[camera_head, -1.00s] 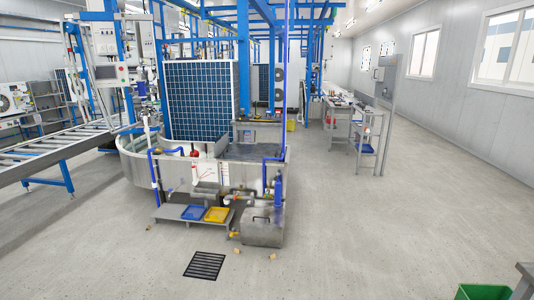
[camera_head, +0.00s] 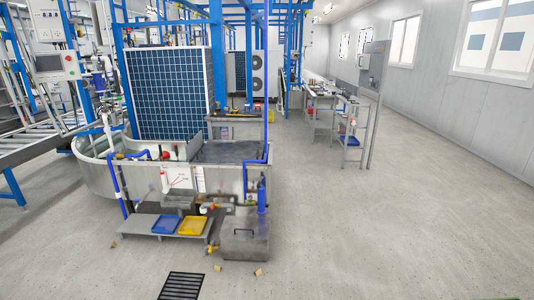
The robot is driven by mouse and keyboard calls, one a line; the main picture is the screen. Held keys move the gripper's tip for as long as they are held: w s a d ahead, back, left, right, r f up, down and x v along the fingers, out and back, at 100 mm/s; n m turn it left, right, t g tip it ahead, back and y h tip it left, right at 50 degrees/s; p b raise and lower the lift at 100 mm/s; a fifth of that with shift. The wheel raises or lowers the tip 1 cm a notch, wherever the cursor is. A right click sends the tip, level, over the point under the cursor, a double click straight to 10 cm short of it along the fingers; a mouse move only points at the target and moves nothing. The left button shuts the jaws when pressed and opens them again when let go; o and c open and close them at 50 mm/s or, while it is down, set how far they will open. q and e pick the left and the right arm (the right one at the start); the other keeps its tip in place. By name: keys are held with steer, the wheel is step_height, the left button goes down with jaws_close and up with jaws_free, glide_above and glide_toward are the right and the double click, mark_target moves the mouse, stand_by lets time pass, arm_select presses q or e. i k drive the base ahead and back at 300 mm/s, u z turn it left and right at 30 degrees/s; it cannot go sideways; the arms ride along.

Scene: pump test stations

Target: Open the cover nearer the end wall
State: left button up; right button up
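Neither of my grippers is in the head view. A grey metal box (camera_head: 245,243) with a flat lid and a dark handle stands on the floor at the front right corner of the water tank (camera_head: 222,180). Its lid looks shut. A second, similar cover cannot be made out, so I cannot tell which cover is nearer the end wall. The far end of the hall is mostly hidden behind blue frames and units.
A low shelf (camera_head: 145,226) holds a blue tray (camera_head: 166,224) and a yellow tray (camera_head: 193,225). A black floor grate (camera_head: 182,286) and small tan pieces lie in front. A conveyor (camera_head: 30,142) stands left.

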mark_target(242, 151)
steer(key=z, duration=0.45)
steer(key=i, duration=2.3)
steer(key=z, duration=0.1)
